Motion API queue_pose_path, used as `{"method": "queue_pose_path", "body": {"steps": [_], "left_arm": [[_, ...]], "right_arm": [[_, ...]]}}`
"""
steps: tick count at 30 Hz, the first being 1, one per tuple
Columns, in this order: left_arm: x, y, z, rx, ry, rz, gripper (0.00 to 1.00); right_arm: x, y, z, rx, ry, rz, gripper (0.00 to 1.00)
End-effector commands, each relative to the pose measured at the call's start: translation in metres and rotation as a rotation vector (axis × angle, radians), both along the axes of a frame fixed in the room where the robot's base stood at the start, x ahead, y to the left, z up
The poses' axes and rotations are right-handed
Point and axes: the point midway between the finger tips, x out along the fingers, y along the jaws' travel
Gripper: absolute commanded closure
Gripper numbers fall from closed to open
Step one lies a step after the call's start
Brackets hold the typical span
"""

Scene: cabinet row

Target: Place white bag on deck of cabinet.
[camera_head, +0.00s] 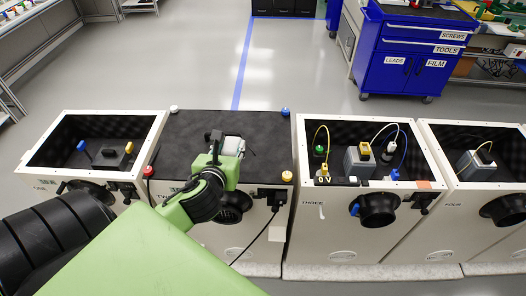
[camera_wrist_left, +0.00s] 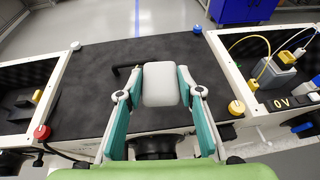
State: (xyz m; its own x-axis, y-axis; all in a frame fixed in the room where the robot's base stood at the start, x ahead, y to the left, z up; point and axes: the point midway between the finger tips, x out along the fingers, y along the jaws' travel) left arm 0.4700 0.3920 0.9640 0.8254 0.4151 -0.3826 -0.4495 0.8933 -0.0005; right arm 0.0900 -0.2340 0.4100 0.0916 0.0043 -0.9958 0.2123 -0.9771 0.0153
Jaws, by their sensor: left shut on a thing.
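The white bag (camera_head: 233,146) is a small, pale, rounded block. It also shows in the left wrist view (camera_wrist_left: 160,84). My left gripper (camera_head: 222,160) is shut on it, with one finger on each side. The black deck (camera_head: 262,128) of cabinet two lies under and around the bag; it fills the middle of the left wrist view (camera_wrist_left: 90,85). The bag is over the deck, toward its front half. I cannot tell whether the bag touches the deck. My right gripper is not in view.
Coloured knobs stand at the deck's corners: red (camera_head: 149,171), yellow (camera_head: 287,176), blue (camera_head: 285,112) and white (camera_head: 174,109). A dark handle (camera_wrist_left: 122,70) is left of the bag. A blue tool cart (camera_head: 410,60) stands behind.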

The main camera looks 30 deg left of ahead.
Motion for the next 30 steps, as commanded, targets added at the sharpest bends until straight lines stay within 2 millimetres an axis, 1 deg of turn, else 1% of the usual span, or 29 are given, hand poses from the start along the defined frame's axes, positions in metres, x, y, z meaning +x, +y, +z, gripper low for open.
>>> {"method": "queue_pose_path", "body": {"steps": [4, 7, 17, 18, 21, 24, 30], "left_arm": [[0.004, 0.0, -0.001, -0.001, -0.002, 0.002, 0.87], [0.017, -0.001, -0.006, -0.002, -0.002, 0.003, 0.87], [0.089, -0.009, -0.038, -0.003, -0.001, 0.002, 0.87], [0.096, -0.01, -0.045, -0.003, 0.001, 0.003, 0.87], [0.109, -0.012, -0.064, -0.003, 0.002, 0.002, 0.87], [0.12, -0.012, -0.076, -0.001, 0.0, 0.003, 0.87], [0.129, -0.013, -0.088, 0.0, -0.001, 0.002, 0.87]], "right_arm": [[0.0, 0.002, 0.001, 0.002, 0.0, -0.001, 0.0], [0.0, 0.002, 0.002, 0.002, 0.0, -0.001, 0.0], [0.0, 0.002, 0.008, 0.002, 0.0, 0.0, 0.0], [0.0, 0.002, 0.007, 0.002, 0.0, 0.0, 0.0], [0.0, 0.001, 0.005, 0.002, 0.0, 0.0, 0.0], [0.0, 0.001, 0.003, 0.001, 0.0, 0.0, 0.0], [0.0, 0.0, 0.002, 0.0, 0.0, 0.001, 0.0]]}}
